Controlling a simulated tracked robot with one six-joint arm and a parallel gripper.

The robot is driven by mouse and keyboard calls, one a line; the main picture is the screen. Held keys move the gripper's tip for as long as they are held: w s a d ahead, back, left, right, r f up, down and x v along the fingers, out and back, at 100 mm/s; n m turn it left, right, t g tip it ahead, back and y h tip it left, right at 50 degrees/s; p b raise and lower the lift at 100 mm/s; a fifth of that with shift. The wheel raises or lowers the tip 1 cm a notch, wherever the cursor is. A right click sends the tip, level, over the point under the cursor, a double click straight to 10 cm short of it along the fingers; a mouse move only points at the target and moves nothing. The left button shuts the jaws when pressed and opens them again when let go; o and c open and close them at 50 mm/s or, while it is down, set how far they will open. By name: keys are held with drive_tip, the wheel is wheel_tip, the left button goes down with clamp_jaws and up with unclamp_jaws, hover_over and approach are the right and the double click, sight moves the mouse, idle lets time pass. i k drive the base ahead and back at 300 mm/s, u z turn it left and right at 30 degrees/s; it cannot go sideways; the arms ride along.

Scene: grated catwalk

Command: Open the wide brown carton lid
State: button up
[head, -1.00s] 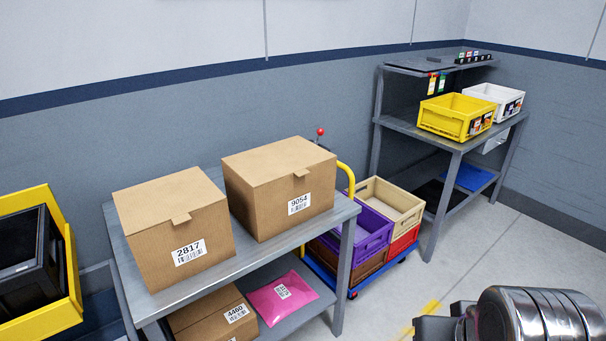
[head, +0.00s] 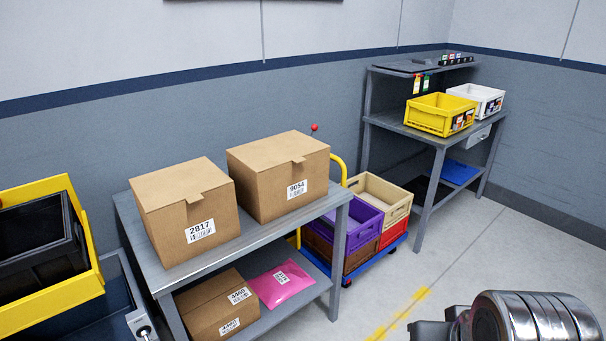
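Two brown cartons stand side by side on the grey table, both with lids shut and a small front tab folded over the edge. The carton labelled 9054 (head: 260,190), on the right, looks the wider; the carton labelled 2817 (head: 165,235) is on the left. Their lids are the lid of 9054 (head: 275,150) and the lid of 2817 (head: 180,183). Part of my arm, a shiny banded cylinder with dark blocks, shows at the lower right, well apart from the cartons. I cannot make out my gripper's fingers.
The grey table (head: 255,235) has a lower shelf with a brown carton labelled 4460 (head: 215,310) and a pink parcel (head: 282,283). A yellow crate (head: 45,308) with a black bin is at left. A trolley of stacked crates (head: 358,232) stands right of the table.

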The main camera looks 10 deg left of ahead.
sight(266, 153)
drive_tip(key=k, duration=0.9)
drive_tip(key=u, duration=0.35)
drive_tip(key=i, duration=1.05)
drive_tip(key=u, duration=0.4)
drive_tip(key=i, duration=1.15)
drive_tip(key=z, duration=0.4)
